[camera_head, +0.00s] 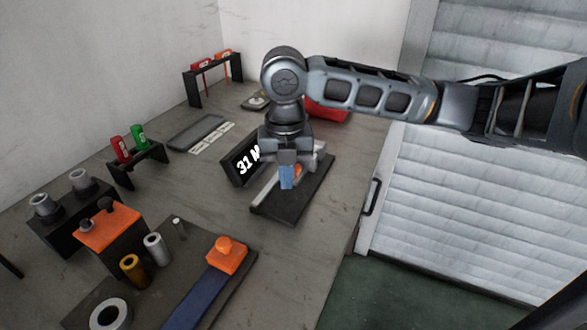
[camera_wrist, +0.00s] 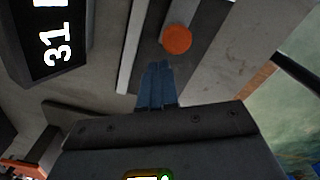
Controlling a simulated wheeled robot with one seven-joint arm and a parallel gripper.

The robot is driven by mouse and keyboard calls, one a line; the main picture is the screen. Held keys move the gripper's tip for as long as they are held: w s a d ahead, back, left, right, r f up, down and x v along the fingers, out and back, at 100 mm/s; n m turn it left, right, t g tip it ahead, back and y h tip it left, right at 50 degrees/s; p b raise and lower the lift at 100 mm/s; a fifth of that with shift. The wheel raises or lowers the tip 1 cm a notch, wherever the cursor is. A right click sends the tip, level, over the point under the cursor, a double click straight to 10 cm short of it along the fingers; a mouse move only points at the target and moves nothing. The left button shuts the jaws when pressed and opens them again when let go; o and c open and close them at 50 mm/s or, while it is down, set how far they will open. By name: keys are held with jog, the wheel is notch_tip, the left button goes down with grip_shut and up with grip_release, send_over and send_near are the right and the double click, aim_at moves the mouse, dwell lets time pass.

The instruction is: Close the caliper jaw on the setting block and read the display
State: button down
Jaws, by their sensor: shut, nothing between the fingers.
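The caliper fixture has a dark base plate (camera_head: 312,200) with a pale rail (camera_head: 264,191) along it. An orange round knob (camera_wrist: 177,39) shows just beyond my fingertips in the wrist view; in the head view it is partly behind my gripper. My gripper (camera_head: 287,184) points down over the fixture, its blue fingers together and empty; they also show in the wrist view (camera_wrist: 156,78). I cannot tell whether they touch the fixture. The black display (camera_head: 242,165) stands left of the fixture and shows "31" and part of a letter. I cannot make out the setting block.
An orange-topped stand (camera_head: 108,228), metal cylinders (camera_head: 155,247) and a blue bar with an orange block (camera_head: 226,254) are at front left. Racks with red and green pieces (camera_head: 138,165) stand further back. A red object (camera_head: 326,110) lies behind my arm. Bare table lies right of the blue bar.

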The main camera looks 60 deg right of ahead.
notch_tip(320, 180, up, 7)
jog(key=p, duration=0.4)
jog(key=shift+f, duration=0.2)
jog(key=shift+a, duration=0.1)
dwell(0.5)
